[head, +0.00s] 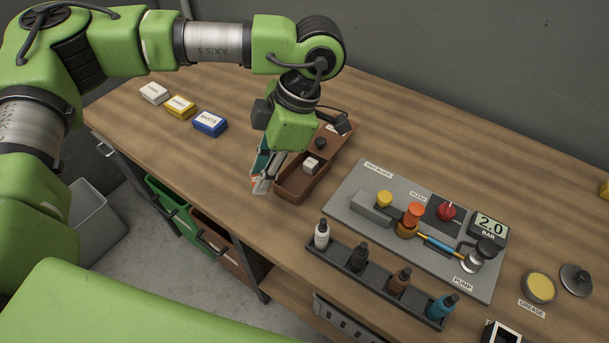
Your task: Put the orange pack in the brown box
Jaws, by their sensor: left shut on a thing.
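My left gripper (262,180) points down at the left edge of the brown box (318,185). Its fingers are shut on a small pack, mostly hidden between them; only a bit of orange-red and a pale edge show. The brown box is an open tray on the bench, with a small whitish block (311,164) inside. I cannot tell whether the held pack touches the box rim. My right gripper is not in view.
White, yellow (180,106) and blue (210,123) packs lie in a row at the left. A grey pump board (345,212) and a rack of bottles (378,286) stand right of the box. Green and brown bins hang below the bench.

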